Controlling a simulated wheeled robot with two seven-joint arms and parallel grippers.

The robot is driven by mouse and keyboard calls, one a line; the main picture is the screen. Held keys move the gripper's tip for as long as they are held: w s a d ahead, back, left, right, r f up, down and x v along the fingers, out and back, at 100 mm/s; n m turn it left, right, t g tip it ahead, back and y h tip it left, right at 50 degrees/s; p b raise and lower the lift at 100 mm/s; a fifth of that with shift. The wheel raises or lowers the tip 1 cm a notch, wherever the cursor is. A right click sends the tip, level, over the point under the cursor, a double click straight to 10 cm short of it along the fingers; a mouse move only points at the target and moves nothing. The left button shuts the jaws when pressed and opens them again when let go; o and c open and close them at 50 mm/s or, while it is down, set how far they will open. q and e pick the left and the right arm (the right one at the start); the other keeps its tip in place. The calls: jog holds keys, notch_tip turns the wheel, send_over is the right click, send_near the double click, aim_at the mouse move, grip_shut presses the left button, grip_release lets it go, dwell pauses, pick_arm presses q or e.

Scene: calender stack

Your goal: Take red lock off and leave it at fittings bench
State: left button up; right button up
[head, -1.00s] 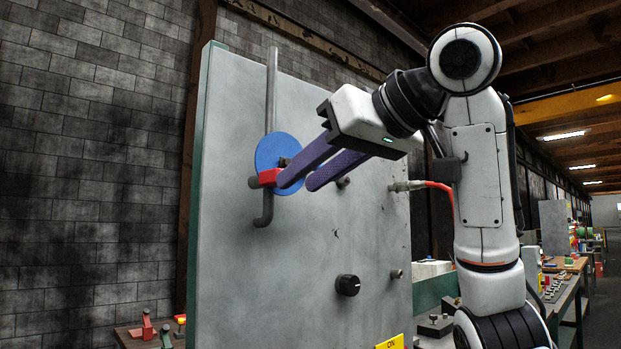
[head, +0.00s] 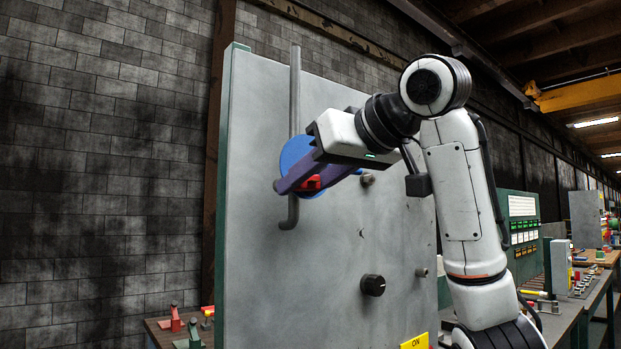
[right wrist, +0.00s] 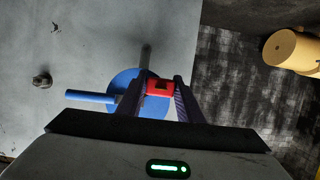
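The small red lock (head: 311,183) is at the blue disc (head: 293,150) on the grey panel. The right wrist view also shows the lock (right wrist: 160,88), in front of the blue disc (right wrist: 125,82). My right gripper (head: 302,182) has one purple finger on each side of the lock. In the right wrist view the lock nearly fills the gap between the fingertips (right wrist: 161,80); whether both fingers press on it I cannot tell. The fingers hide part of the lock and disc. My left gripper is in neither view.
A grey rod (head: 295,90) runs up the panel (head: 330,270), which also carries a black knob (head: 373,285). A low bench (head: 160,326) with red fittings is at lower left. Another bench (head: 592,297) with small parts stands at right, near a green cabinet (head: 518,215).

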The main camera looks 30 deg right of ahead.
aim_at(312, 189)
jog(key=c, duration=0.8)
jog(key=shift+s, duration=0.3)
jog(key=shift+s+d+b, duration=0.2)
jog(key=shift+s+b, duration=0.5)
jog(key=shift+s, duration=1.35)
